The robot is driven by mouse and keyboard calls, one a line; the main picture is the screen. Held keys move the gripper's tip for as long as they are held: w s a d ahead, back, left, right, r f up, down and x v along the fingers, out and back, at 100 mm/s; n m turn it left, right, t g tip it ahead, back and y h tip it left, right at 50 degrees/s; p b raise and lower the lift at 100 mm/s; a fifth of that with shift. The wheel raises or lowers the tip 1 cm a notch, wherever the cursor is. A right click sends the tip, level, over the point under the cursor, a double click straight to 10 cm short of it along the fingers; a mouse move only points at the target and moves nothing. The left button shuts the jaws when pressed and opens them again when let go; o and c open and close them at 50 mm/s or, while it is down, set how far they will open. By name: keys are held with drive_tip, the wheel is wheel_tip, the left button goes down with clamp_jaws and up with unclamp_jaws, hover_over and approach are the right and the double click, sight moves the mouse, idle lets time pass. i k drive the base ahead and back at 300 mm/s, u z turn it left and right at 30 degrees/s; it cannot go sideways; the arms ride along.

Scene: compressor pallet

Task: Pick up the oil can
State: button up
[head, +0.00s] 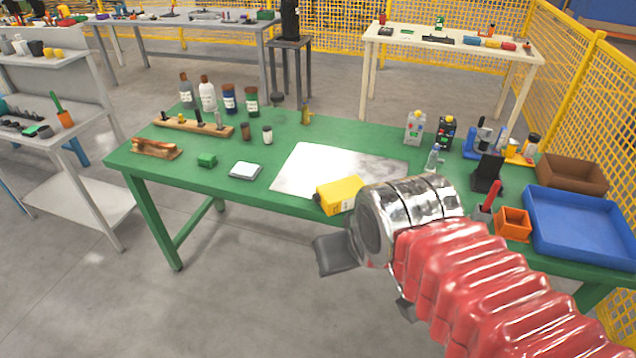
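A small brass-coloured can with a thin spout (306,116), which looks like the oil can, stands near the back edge of the green workbench (235,190). It is small in the head view, so its details are hard to make out. My gripper (370,281) hangs by the front edge of the bench, well to the front and right of the can. Its two grey fingers show apart with floor between them, so it looks open and empty. My wrist and red arm sleeve partly hide the gripper.
Several bottles (208,94) and a wooden rack (190,126) stand left of the can. Cartons (415,128), a blue tray (580,225) and an orange bin (513,224) crowd the right.

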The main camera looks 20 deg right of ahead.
sight(337, 196)
drive_tip(key=u, duration=0.4)
drive_tip(key=i, duration=0.6)
drive_tip(key=u, duration=0.75)
drive_tip(key=i, duration=0.5)
drive_tip(key=u, duration=0.25)
